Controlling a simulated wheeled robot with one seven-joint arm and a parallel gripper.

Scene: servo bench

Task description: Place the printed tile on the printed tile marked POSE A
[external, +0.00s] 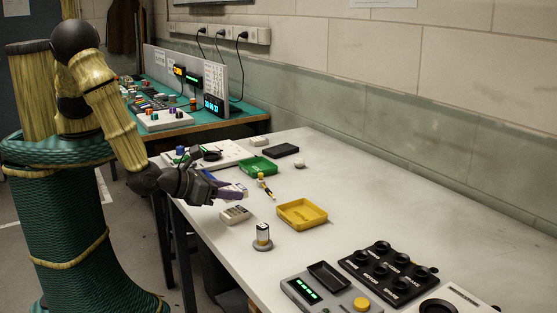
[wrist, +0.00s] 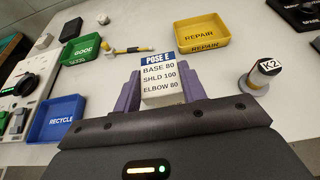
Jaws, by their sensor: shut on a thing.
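My gripper (external: 232,189), with purple fingers, is shut on a printed tile (wrist: 160,78). The tile is white with a blue header reading POSE E, and lines BASE 80, SHLD 100, ELBOW 80. The fingers grip its left and right sides in the wrist view. In the external view my gripper is over the left edge area of the white table. A pale flat block (external: 235,215) lies on the table just below it; its print is too small to read. No tile reading POSE A can be made out.
A yellow REPAIR tray (wrist: 203,33), a green GOOD tray (wrist: 80,48) and a blue RECYCLE tray (wrist: 60,118) stand around. A can marked K2 (wrist: 260,74) stands at the right. A yellow-handled tool (wrist: 128,50) lies beyond. Black controls (external: 388,268) occupy the near right.

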